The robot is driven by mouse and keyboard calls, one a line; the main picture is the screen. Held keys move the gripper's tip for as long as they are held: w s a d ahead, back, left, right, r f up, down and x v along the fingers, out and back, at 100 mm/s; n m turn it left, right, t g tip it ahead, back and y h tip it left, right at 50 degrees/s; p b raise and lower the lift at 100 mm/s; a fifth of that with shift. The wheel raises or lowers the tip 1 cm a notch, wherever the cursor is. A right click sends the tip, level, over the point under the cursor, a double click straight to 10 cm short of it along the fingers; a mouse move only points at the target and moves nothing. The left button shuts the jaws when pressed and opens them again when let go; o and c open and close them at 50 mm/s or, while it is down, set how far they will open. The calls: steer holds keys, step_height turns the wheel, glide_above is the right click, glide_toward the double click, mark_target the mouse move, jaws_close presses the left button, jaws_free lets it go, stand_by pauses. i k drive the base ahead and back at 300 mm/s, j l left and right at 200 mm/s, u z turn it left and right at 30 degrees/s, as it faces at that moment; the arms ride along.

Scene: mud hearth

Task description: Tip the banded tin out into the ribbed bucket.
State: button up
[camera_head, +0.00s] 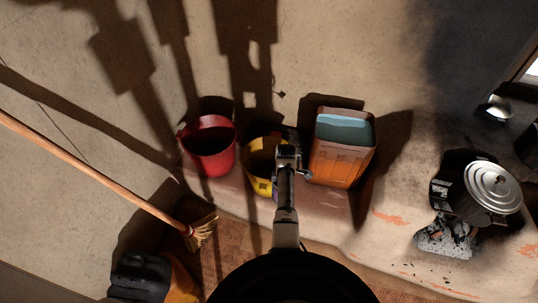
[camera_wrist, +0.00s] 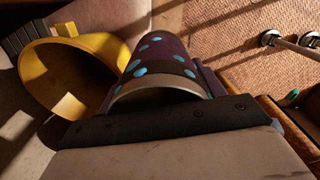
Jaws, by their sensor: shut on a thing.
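My gripper (camera_head: 288,155) is shut on a dark purple tin with blue dots and a pale band at its near end, seen in the wrist view (camera_wrist: 160,68). In the head view my gripper mostly hides this tin. A yellow bucket (camera_head: 251,173) stands on the ledge, partly behind my gripper; in the wrist view its open mouth (camera_wrist: 68,75) is just left of the tin. A red bucket (camera_head: 213,163) stands to its left. I cannot make out ribs on either bucket, nor the tin's contents or exact tilt.
An orange square container (camera_head: 340,163) with a blue inside stands close right of my gripper. A lidded metal pot (camera_head: 490,190) sits on the hearth at far right. A broom (camera_head: 100,167) leans at left. A woven mat (camera_wrist: 250,35) covers the floor.

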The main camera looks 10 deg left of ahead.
mark_target(257, 159)
steer(key=i, duration=1)
